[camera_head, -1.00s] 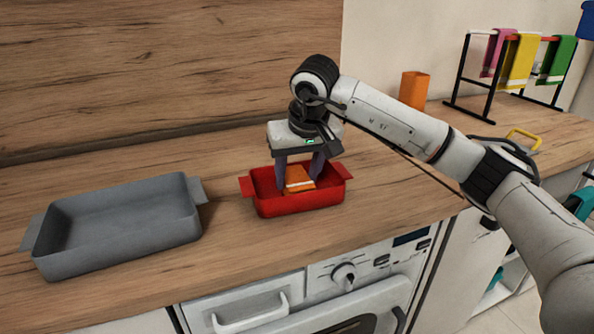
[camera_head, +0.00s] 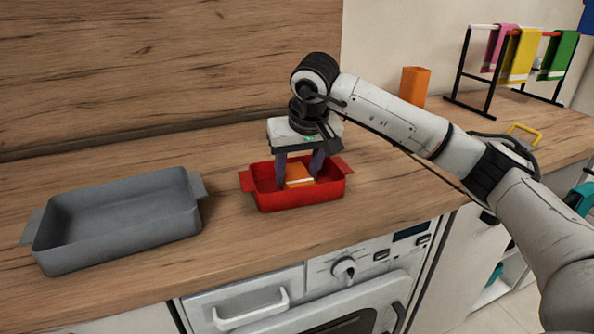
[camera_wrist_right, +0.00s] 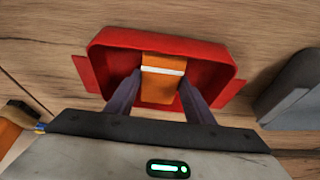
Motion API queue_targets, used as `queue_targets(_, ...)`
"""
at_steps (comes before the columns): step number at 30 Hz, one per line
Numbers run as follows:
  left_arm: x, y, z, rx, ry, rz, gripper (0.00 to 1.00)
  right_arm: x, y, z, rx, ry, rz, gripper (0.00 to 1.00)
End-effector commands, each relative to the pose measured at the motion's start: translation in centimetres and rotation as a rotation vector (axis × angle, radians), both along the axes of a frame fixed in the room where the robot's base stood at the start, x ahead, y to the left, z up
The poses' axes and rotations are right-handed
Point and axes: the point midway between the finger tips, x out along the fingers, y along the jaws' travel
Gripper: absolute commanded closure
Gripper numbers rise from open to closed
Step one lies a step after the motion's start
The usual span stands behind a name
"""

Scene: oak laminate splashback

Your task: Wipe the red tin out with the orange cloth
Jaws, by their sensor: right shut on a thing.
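The red tin (camera_head: 305,200) stands on the wooden counter, in the middle of the head view; it also shows in the right wrist view (camera_wrist_right: 110,38). The orange cloth (camera_head: 298,174), with a white stripe, is inside the tin. My right gripper (camera_head: 298,181) reaches down into the tin from above and is shut on the cloth. In the right wrist view the cloth (camera_wrist_right: 160,85) sits between the two fingers. Whether the cloth touches the tin floor is hard to tell. My left gripper is not in view.
A grey tin (camera_head: 120,235) stands to the left on the counter. An orange box (camera_head: 414,86) and a rack with pink, yellow (camera_head: 520,60) and green cloths stand at the back right. An oven (camera_head: 330,290) is below the counter front. The counter between the tins is clear.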

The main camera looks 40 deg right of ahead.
Motion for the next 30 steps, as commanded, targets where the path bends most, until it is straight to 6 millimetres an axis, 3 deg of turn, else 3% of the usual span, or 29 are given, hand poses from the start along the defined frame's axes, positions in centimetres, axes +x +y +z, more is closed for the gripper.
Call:
queue_targets(17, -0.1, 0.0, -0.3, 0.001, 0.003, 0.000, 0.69, 0.0, 0.1, -0.6, 0.000, 0.000, 0.000, 0.70)
queue_targets(30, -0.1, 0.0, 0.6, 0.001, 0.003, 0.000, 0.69, 0.6, 1.9, -0.4, 0.000, -0.001, 0.000, 0.70)
